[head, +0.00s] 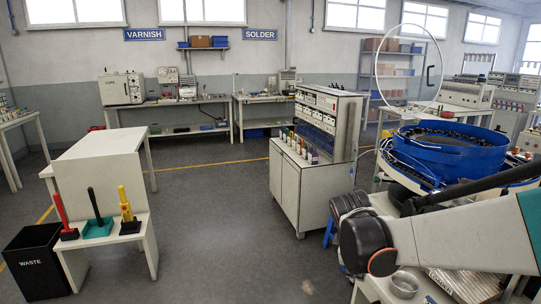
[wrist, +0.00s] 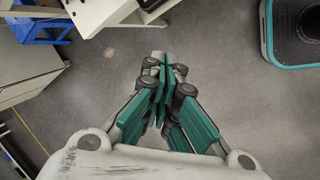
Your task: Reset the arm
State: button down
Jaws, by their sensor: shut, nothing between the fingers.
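My gripper (wrist: 163,78) shows in the wrist view with its teal-padded fingers drawn together and nothing between them. It hangs over bare grey floor. In the head view my arm (head: 450,240) reaches in from the right side, in front of the blue connector bowl (head: 450,150). The gripper's fingers cannot be made out in the head view. The bowl's dark contents show along its rim.
A small metal bowl (head: 404,284) sits on the bench below my arm. A white cabinet (head: 300,187) with bottles stands left of the arm. A black waste bin (head: 36,262) and tool stand (head: 145,245) are at lower left. Open floor (head: 215,215) lies between.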

jog(key=s+a+r+m+t+y, duration=0.1)
jog(key=s+r+m, duration=0.3)
jog(key=s, duration=0.6)
jog(key=s+a+r+m+t+y, duration=0.1)
jog(key=s+r+m+t+y, duration=0.1)
jog(key=s+m, duration=0.6)
jog(key=shift+s+r+t, duration=0.6)
jog(key=shift+s+r, duration=0.35)
jog(key=shift+s, duration=0.2)
